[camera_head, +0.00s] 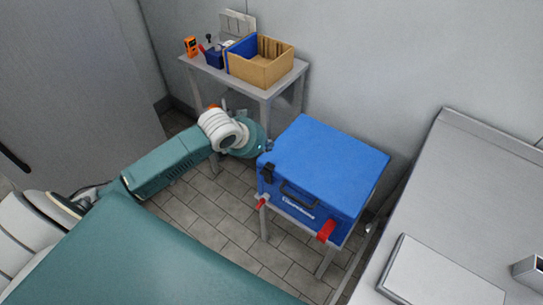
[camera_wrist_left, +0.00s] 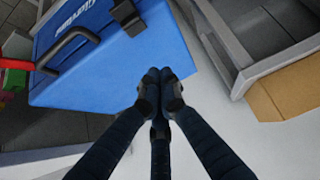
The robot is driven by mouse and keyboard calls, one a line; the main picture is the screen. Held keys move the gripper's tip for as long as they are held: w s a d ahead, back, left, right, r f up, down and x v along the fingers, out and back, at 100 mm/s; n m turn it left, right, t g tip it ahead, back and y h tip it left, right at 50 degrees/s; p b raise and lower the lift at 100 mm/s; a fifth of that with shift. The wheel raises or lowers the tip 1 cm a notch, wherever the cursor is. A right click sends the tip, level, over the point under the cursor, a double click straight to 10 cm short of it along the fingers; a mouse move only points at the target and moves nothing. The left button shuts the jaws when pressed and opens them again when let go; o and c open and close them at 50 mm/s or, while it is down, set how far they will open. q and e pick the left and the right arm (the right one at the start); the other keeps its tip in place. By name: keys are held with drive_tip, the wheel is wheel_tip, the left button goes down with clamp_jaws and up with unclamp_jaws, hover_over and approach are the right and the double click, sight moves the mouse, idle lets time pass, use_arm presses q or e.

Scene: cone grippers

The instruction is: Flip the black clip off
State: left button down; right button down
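A blue case (camera_head: 320,165) stands closed on a small grey stand, its handle and white lettering on the front side. The black clip (camera_head: 267,173) sits on the front near the left corner. In the left wrist view the clip (camera_wrist_left: 127,17) lies flat against the case (camera_wrist_left: 110,72), beyond my fingertips. My left gripper (camera_head: 264,147) is beside the case's left back edge, partly hidden by my wrist. In the left wrist view its dark fingers (camera_wrist_left: 160,84) have their tips together and hold nothing visible. Whether they touch the case I cannot tell. My right gripper is not in view.
A grey table (camera_head: 292,78) behind holds an open cardboard box (camera_head: 262,66), an orange device (camera_head: 191,46) and small items. A grey counter (camera_head: 475,200) is at the right. Tiled floor is free in front.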

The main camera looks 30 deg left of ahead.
sight(276, 158)
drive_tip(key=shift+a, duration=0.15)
